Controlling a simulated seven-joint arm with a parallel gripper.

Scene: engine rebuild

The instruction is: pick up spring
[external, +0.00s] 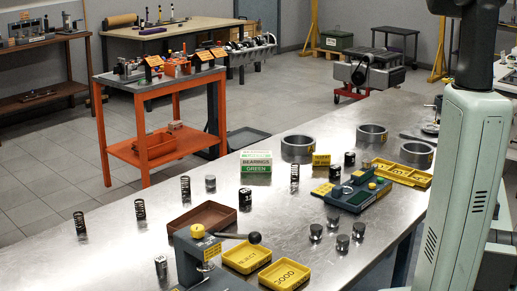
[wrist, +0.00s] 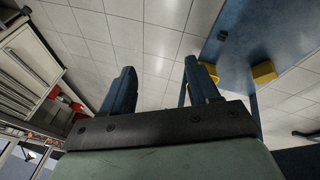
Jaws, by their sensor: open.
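Several dark coil springs stand upright on the metal workbench in the external view. One spring (external: 185,189) is left of centre, a second spring (external: 140,209) is farther left, and a third spring (external: 80,226) is nearest the bench's left edge. Another spring (external: 295,172) stands near the middle, right of the green bearings box. My gripper (wrist: 160,68) shows in the wrist view with its two dark fingers apart and nothing between them. It points toward the tiled floor, away from the springs. My gripper is outside the external view; no spring shows in the wrist view.
The workbench (external: 330,262) also holds a brown tray (external: 207,216), a lever tool (external: 200,245), yellow REJECT (external: 246,258) and GOOD (external: 285,274) trays, the bearings box (external: 256,162), a dark green fixture (external: 358,193), metal rings (external: 297,146) and small cylinders (external: 316,231). Bare metal surrounds the left springs.

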